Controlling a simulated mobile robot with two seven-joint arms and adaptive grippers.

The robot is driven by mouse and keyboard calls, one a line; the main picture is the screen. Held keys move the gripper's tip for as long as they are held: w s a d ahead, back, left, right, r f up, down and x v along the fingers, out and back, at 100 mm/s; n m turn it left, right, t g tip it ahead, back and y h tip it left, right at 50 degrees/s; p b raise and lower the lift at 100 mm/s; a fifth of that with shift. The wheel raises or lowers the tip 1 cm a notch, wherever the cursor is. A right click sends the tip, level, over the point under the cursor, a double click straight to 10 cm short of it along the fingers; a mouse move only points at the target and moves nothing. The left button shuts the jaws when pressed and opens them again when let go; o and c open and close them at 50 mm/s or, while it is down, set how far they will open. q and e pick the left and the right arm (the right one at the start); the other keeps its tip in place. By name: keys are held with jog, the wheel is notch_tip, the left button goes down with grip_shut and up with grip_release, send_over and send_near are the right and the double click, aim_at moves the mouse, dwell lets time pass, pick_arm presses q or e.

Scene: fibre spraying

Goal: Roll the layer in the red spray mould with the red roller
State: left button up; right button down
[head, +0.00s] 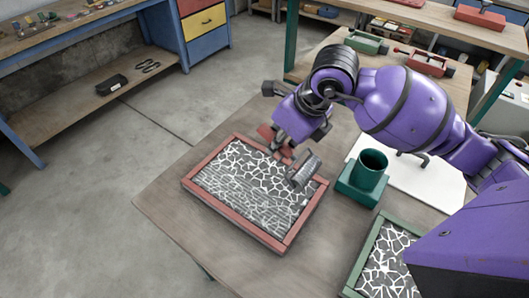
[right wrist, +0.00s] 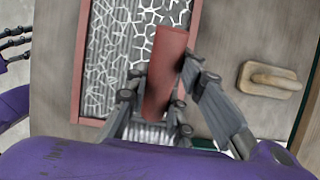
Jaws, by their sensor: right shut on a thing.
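The red spray mould (head: 208,203) lies on the table, its grey layer crossed by white fibres. The fibres look fainter toward the front left and bolder toward the back and right. My right gripper (head: 280,142) is shut on the red roller's handle, which shows between the fingers in the right wrist view (right wrist: 165,78). The roller's ribbed metal drum (head: 303,172) is over the mould's back right part; I cannot tell whether it touches the layer. Dark fingers, likely my left gripper (right wrist: 15,42), show at the wrist view's left edge, their opening unclear.
A green cup-like holder (head: 370,170) stands right of the mould. A green-framed mould (head: 362,262) lies at the front right. A white board (head: 405,178) lies behind the holder. A wooden block with a handle (right wrist: 268,80) lies right of the mould in the wrist view.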

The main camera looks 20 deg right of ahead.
jog(key=shift+f, duration=0.45)
notch_tip(320, 180, down, 6)
jog(key=b, duration=0.3)
jog(key=shift+r, duration=0.25)
jog(key=shift+f, duration=0.65)
pick_arm(q)
jog(key=f, duration=0.1)
jog(key=a+f, duration=0.1)
jog(key=f, duration=0.1)
jog(key=shift+s+a, duration=0.15)
jog(key=shift+s, duration=0.15)
jog(key=shift+s, duration=0.2)
jog(key=shift+s+f+b, duration=0.25)
jog(key=shift+f+b, duration=0.05)
jog(key=shift+b, duration=0.05)
pick_arm(e)
jog(key=shift+f, duration=0.15)
jog(key=shift+w+a, duration=0.1)
